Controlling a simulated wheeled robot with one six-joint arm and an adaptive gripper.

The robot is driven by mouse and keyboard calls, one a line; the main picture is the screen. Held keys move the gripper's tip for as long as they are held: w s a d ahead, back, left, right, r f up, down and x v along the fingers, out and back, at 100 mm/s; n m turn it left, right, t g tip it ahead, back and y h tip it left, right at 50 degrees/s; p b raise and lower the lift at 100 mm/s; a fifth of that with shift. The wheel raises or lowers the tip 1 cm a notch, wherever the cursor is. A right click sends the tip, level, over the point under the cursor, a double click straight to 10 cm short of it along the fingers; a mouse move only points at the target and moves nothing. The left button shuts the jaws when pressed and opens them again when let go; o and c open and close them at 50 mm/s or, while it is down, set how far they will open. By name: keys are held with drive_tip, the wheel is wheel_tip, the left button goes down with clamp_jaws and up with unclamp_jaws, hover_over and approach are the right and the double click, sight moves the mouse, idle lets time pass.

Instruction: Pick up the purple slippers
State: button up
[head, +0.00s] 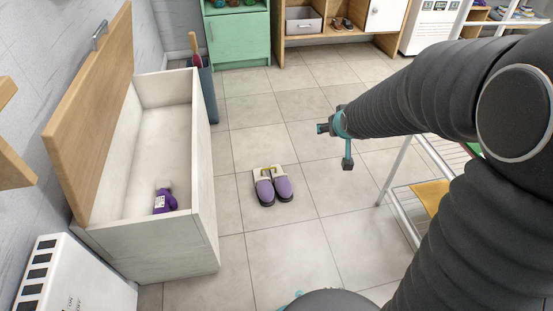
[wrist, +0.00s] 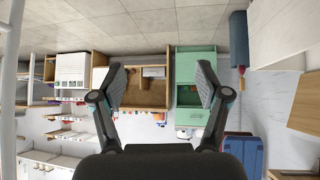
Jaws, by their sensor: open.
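The purple slippers (head: 273,186) stand side by side on the tiled floor in the middle of the head view, with purple toes toward me and lighter heels away. My gripper (head: 335,143) is to the right of them in the head view and appears raised above the floor, apart from them. In the wrist view my gripper (wrist: 160,88) has its two fingers spread wide with nothing between them. The wrist view faces the far furniture and does not show the slippers.
An open white chest (head: 150,240) with a raised wooden lid stands left of the slippers, a purple bottle (head: 164,201) inside. A white-framed rack (head: 395,172) stands right. A green cabinet (head: 238,38) and wooden shelf unit (head: 331,38) stand behind. Floor around the slippers is clear.

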drive_tip(key=w+a+f+t+b, duration=0.1)
drive_tip(key=w+a+f, duration=0.1)
drive_tip(key=w+f, duration=0.35)
drive_tip(key=w+a+f+b, duration=0.1)
drive_tip(key=w+f, duration=0.1)
drive_tip(key=f, duration=0.6)
drive_tip(key=n+t+y+b, duration=0.2)
drive_tip(key=t+y+b, duration=0.1)
drive_tip(key=y+b, duration=0.1)
approach(283, 181)
drive_tip(key=x, duration=0.1)
drive_tip(key=b+x, duration=0.1)
drive_tip(key=x, duration=0.2)
drive_tip(key=shift+w+a+r, duration=0.15)
drive_tip(key=shift+w+r, duration=0.1)
drive_tip(key=x, duration=0.2)
drive_tip(key=f+b+x, duration=0.1)
drive_tip(key=x, duration=0.1)
drive_tip(key=shift+w+f, duration=0.1)
drive_tip(key=shift+w, duration=0.45)
drive_tip(key=c, duration=1)
